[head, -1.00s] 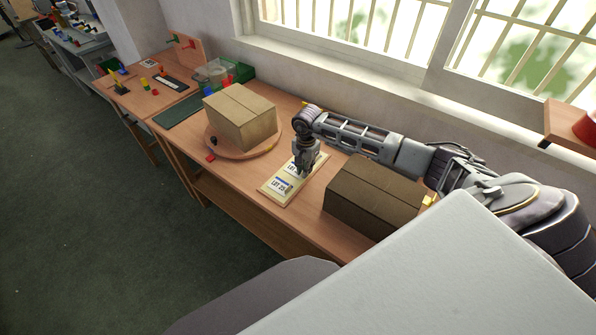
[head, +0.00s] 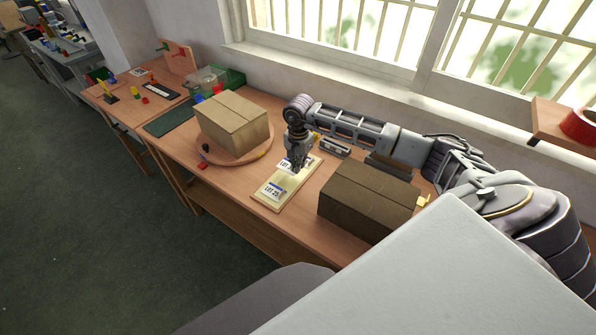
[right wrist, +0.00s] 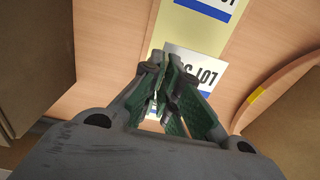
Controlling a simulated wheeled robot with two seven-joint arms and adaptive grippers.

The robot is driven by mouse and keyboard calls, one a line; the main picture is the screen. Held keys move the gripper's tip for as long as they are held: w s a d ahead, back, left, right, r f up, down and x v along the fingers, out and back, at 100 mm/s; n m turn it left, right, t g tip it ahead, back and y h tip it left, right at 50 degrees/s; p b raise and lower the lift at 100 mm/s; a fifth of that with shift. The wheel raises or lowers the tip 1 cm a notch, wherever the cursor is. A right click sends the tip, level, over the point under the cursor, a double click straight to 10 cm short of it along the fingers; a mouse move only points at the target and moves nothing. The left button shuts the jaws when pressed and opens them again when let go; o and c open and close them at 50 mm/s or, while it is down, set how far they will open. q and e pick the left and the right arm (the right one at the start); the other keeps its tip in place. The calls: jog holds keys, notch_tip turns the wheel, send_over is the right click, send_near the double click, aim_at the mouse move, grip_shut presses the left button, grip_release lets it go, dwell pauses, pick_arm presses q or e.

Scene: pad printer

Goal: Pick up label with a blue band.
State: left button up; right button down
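My right gripper (head: 298,170) is above the rear part of a pale yellow board (head: 270,203) on the table. Its fingers are close together on a white label with a blue band (head: 286,163), which seems lifted off the board. In the right wrist view this label (right wrist: 198,62) is at the fingertips (right wrist: 163,75), its lettering upside down and partly hidden by the fingers. A second label with a blue band (head: 273,193) lies flat on the board's front part; part of it shows at the top of the right wrist view (right wrist: 210,8). My left gripper is out of view.
A cardboard box (head: 368,200) stands right of the board. Another box (head: 232,125) stands on a round wooden turntable (head: 210,155) to the left. A grey item (head: 335,148) lies behind the board, near the windowed wall. A green mat (head: 170,117) lies further left.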

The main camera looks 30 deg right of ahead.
notch_tip(320, 180, up, 4)
jog(key=shift+r+b, duration=0.15)
jog(key=shift+b, duration=0.15)
jog(key=shift+r, duration=0.35)
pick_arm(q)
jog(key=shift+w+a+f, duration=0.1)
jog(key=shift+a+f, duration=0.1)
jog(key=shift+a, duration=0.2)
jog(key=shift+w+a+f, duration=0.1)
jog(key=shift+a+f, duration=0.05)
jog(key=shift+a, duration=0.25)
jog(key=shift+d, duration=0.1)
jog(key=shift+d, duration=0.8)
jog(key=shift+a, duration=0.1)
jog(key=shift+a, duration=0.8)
